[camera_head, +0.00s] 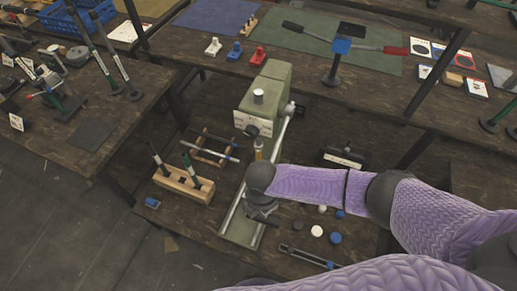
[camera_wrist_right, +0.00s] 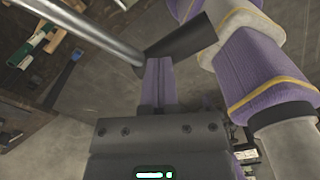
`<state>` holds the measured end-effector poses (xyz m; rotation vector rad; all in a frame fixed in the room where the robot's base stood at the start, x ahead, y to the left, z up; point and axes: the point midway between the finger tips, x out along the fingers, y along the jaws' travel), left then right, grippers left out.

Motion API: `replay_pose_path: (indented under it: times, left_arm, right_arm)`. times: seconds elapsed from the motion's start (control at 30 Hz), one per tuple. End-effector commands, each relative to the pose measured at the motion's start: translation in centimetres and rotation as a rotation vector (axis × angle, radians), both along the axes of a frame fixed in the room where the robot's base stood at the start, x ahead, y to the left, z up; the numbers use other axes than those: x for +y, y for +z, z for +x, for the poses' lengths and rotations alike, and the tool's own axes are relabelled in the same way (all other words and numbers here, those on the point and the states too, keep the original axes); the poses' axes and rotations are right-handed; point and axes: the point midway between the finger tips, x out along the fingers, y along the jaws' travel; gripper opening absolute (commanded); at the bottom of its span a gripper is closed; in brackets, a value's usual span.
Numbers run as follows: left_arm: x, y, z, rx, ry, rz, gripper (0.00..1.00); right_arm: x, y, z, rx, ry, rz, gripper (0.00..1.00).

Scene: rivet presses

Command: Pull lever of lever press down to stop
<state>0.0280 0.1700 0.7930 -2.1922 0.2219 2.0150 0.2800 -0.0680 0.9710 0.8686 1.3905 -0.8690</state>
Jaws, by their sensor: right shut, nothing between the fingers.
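The green lever press (camera_head: 262,98) stands on the lower wooden bench in the head view. Its silver lever rod (camera_head: 281,133) slants down from the pivot toward the front, and my right arm hides part of it. In the right wrist view the rod (camera_wrist_right: 95,32) comes in from the upper left and ends in a dark grip (camera_wrist_right: 185,42). My right gripper (camera_wrist_right: 158,64) is shut and empty, its fingertips at the grip; whether they touch it is unclear. In the head view the right gripper (camera_head: 262,212) is over the press's front. My left gripper is out of view.
A wooden block with upright tools (camera_head: 183,184) stands left of the press. Black, white and blue round pieces (camera_head: 317,231) and a dark tool (camera_head: 305,257) lie to the right. A shelf behind holds another lever tool (camera_head: 341,47) and small coloured blocks (camera_head: 257,55).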

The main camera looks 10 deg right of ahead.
Motion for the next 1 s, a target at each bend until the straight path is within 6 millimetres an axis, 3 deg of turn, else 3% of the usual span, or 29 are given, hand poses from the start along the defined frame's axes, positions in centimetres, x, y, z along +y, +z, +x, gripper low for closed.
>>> replay_pose_path:
  times: [0.23,0.73,1.0]
  left_arm:
    - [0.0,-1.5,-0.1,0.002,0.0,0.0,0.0]
    - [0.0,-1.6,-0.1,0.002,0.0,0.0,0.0]
    - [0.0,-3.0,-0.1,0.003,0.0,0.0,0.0]
  right_arm:
    - [-0.3,-1.7,0.4,0.0,-0.002,-0.001,0.0]
    - [-0.4,-1.8,0.4,0.001,-0.001,-0.003,0.0]
    - [-0.7,-3.4,0.8,0.001,-0.001,-0.004,0.0]
